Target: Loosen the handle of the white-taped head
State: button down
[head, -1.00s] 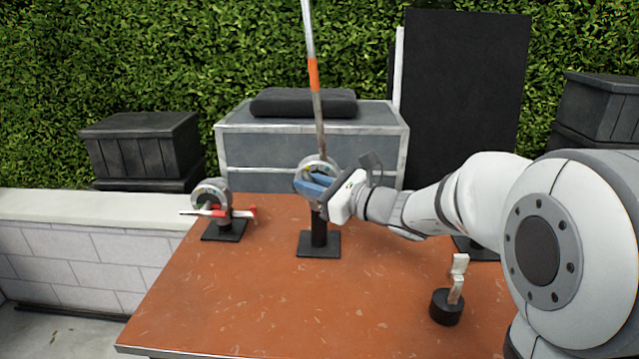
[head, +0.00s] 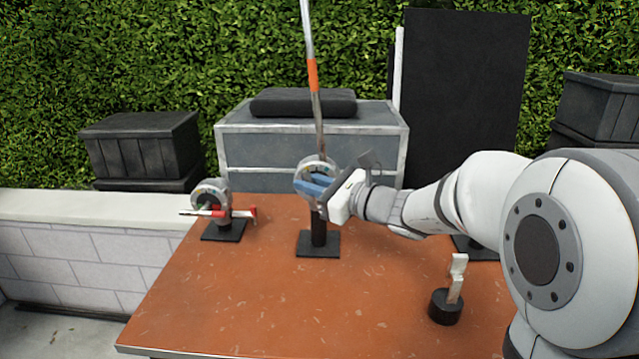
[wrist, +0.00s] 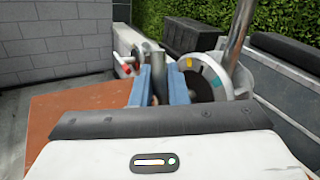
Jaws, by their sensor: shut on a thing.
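The middle grip head (head: 312,173) is a silver disc with coloured marks, upright on a black post and square base. A long pole with an orange band rises at it. My gripper (head: 318,187) has blue fingers and reaches this head from the right. In the wrist view my gripper (wrist: 157,88) is shut on a grey handle (wrist: 151,52) beside the marked disc (wrist: 203,80). The fingers hide much of the handle. A second head (head: 210,193) with a red handle stands at the left. I cannot make out white tape on either head.
A black puck with white upright pieces (head: 447,305) stands at the table's front right. Another black base (head: 477,248) is mostly hidden behind my arm. A grey case (head: 260,150) stands behind the orange table (head: 240,300), whose front middle is clear.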

jog(key=shift+a+r+n+h+p, duration=0.2)
jog(key=shift+n+h+p, duration=0.1)
jog(key=shift+p, duration=0.2)
jog(key=h+p, duration=0.1)
jog(key=n+g+h+p, duration=0.1)
jog(key=shift+a+p, duration=0.25)
jog(key=shift+p, duration=0.1)
jog(key=shift+a+f+n+g+h+p, duration=0.1)
jog(key=shift+f+n+g+h+p, duration=0.2)
jog(key=shift+h+p, duration=0.7)
jog(key=shift+a+f+n+g+h+p, duration=0.25)
jog(key=shift+h+p, duration=0.35)
jog(key=shift+p, duration=0.65)
jog(key=shift+f+n+g+h+p, duration=0.25)
jog(key=shift+n+h+p, duration=0.2)
jog(key=shift+h+p, duration=0.55)
jog(key=shift+f, duration=0.1)
jog(key=c, duration=1.7)
grip_release()
jog(key=shift+d, duration=0.1)
